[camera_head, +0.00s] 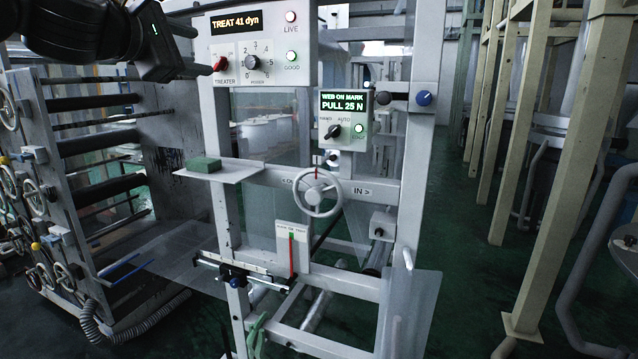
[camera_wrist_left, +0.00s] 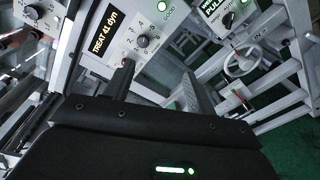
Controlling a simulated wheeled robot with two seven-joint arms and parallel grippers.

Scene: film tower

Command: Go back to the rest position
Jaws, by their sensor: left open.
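My left gripper (camera_head: 192,50) is raised at the upper left of the head view, in front of the left edge of the treater panel (camera_head: 272,75). Its jaws are apart with nothing between them. In the left wrist view, the two dark fingers (camera_wrist_left: 158,75) point at the treater panel (camera_wrist_left: 140,30), one fingertip overlapping the area of the red switch. I cannot tell whether it touches. In the head view the red switch (camera_head: 220,64) shows beside the gripper. The display reads "TREAT 41 dyn", and the LIVE and GOOD lamps are lit. My right gripper is not in view.
A second panel (camera_head: 343,118) reads "WEB ON MARK, PULL 25 N". Below are a handwheel (camera_head: 317,192), a small shelf (camera_head: 219,171) with a green block (camera_head: 203,164), and a red pointer gauge (camera_head: 292,252). A roller rack stands left; beige posts (camera_head: 560,170) stand right.

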